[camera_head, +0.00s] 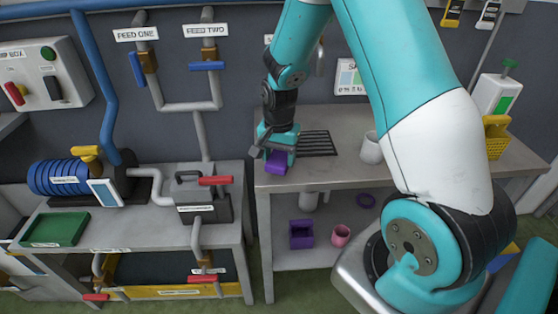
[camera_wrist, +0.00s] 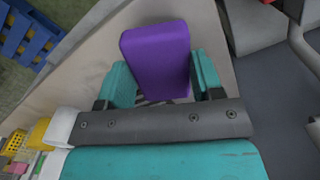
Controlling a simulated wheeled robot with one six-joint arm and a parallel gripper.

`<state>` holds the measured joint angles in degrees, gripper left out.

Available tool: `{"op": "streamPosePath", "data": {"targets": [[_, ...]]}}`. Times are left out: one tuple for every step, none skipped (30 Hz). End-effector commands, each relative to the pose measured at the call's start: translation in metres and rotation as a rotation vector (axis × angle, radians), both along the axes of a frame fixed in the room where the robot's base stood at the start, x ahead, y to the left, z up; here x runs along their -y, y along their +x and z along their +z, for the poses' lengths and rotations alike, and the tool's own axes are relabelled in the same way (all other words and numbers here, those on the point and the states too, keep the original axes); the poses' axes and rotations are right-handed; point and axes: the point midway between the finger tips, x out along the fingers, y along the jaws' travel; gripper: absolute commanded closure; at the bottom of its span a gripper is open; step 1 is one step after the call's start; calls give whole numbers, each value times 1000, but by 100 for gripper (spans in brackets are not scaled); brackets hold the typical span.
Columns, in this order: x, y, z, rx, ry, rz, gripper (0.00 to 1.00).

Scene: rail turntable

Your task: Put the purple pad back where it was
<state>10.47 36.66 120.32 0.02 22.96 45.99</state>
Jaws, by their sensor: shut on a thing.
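My gripper (camera_head: 279,150) is shut on the purple pad (camera_head: 277,162), near the left end of the grey bench (camera_head: 305,178). In the wrist view the purple pad (camera_wrist: 156,58) is a rounded block between the two teal fingers (camera_wrist: 160,82). The pad appears at or just above the bench top; I cannot tell whether it touches. The dark slatted grille (camera_head: 318,144) lies on the bench just right of my gripper.
A white cup (camera_head: 371,148) and a yellow basket (camera_head: 496,137) stand farther right on the bench. A purple bin (camera_head: 301,234), a pink cup (camera_head: 340,236) and a purple ring (camera_head: 366,200) are on the lower shelf. A pump bench (camera_head: 140,233) stands left, across a gap.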

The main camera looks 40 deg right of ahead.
Motion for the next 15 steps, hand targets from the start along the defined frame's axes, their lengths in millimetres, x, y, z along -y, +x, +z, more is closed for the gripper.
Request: {"op": "streamPosePath", "data": {"targets": [[0, -1, -8, -6, 1, 0, 69], [0, -1, -12, -4, 1, 0, 69], [0, 0, -16, -3, 1, 0, 69], [0, -1, -19, -3, 1, 0, 69], [0, 0, -20, -1, 0, 0, 69], [0, 0, -21, 0, 0, 0, 69], [0, 0, -21, 0, 0, 0, 69], [0, 0, -21, 1, 0, 0, 69], [0, 0, -21, 1, 0, 0, 69], [0, 0, -21, 1, 0, 0, 69], [0, 0, -21, 0, 0, 0, 69], [0, 0, -21, 0, 0, 0, 69], [0, 0, -21, 0, 0, 0, 69], [0, 0, -22, 0, 0, 0, 37], [0, 0, -21, 0, 0, 0, 28]]}}
